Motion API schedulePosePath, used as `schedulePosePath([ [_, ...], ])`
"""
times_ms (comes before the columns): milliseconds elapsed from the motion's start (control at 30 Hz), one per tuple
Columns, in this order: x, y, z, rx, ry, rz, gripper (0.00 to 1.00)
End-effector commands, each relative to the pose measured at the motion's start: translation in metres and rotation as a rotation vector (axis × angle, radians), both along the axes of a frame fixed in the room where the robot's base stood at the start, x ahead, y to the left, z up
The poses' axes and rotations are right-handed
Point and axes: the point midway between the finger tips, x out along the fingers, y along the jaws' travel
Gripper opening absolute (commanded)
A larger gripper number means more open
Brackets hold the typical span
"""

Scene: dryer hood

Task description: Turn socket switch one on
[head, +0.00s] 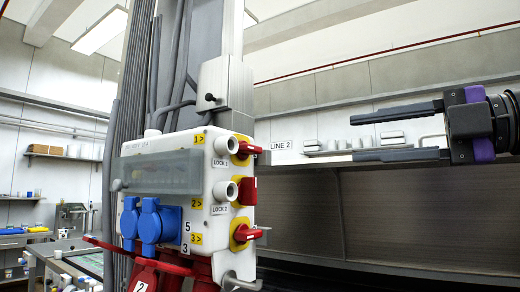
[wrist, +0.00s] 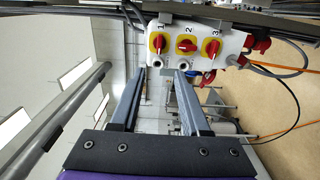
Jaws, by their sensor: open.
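A white socket box (head: 190,185) hangs on a column in the head view. Its right face carries red rotary switches on yellow plates. Switch one (head: 246,148) is topmost, beside the "1>" label; in the wrist view (wrist: 157,43) it is at the left of the row. Its handle points sideways in the head view. Switch two (head: 247,190) sits turned differently, and switch three (head: 246,235) is lowest, its handle sideways. My gripper (head: 353,137) is open and empty, well right of switch one, fingers pointing left. It also shows in the wrist view (wrist: 160,74).
White round LOCK fittings (head: 223,145) sit beside the switches. Blue sockets (head: 160,223) and red sockets (head: 155,275) are on the box front and underside. A ledge with small grey parts (head: 330,145) runs behind my gripper. The space between fingers and switches looks clear.

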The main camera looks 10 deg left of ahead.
Motion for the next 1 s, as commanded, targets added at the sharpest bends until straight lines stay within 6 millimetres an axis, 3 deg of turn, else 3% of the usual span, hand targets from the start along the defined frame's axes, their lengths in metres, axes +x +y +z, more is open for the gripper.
schedulePosePath([
  [167, 0.007, 0.014, 0.001, -0.001, -0.008, 0.004, 0.46],
  [800, 0.056, 0.136, 0.001, -0.003, -0.005, 0.002, 0.46],
  [1000, 0.065, 0.156, 0.001, -0.001, -0.005, 0.002, 0.46],
])
